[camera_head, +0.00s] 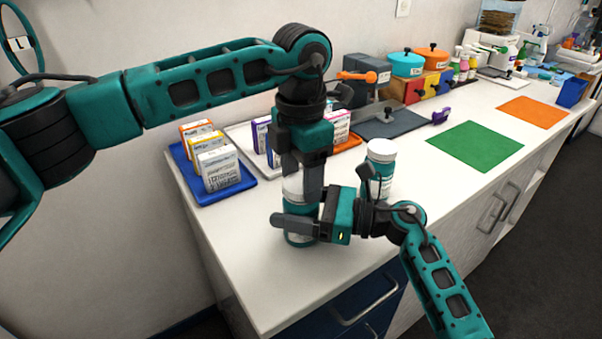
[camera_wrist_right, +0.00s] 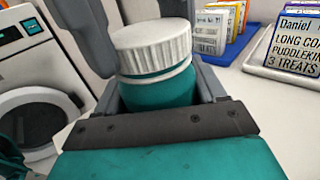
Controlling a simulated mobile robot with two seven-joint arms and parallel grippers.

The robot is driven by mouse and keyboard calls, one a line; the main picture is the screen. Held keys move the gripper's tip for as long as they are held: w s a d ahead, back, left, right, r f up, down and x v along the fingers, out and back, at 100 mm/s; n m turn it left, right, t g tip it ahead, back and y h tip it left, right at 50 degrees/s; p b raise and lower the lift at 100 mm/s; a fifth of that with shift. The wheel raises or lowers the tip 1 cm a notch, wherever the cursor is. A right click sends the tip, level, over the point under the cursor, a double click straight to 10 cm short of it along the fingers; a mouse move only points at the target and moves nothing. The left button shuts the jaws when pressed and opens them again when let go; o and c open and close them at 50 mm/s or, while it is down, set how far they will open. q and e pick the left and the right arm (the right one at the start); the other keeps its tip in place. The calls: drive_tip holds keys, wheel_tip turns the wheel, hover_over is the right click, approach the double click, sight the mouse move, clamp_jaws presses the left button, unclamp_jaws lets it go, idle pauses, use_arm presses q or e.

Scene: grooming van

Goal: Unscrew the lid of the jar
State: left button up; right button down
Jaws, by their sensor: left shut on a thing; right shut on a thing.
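The jar has a teal body (camera_head: 300,239) and a white ribbed lid (camera_wrist_right: 152,45). It stands upright near the counter's front edge, largely hidden by my grippers in the head view. My left gripper (camera_head: 301,178) comes down from above and is shut on the lid. My right gripper (camera_head: 305,212) comes in from the right and is shut around the jar's body. In the right wrist view the teal body (camera_wrist_right: 160,90) sits between the right fingers. The lid sits on top of the body, with dark left fingers beside it. I cannot tell how far the lid is turned.
A second teal jar with a white lid (camera_head: 381,150) stands just right of the grippers. A blue tray (camera_head: 235,188) with treat boxes lies behind left. A green mat (camera_head: 475,145) and an orange mat (camera_head: 533,111) lie farther right. The front left counter is clear.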

use_arm(q)
drive_tip(key=n, duration=0.5)
drive_tip(key=shift+n, duration=0.4)
drive_tip(key=n, duration=1.7)
drive_tip(key=shift+r, duration=0.1)
drive_tip(key=shift+r, duration=0.15)
drive_tip(key=shift+r, duration=0.95)
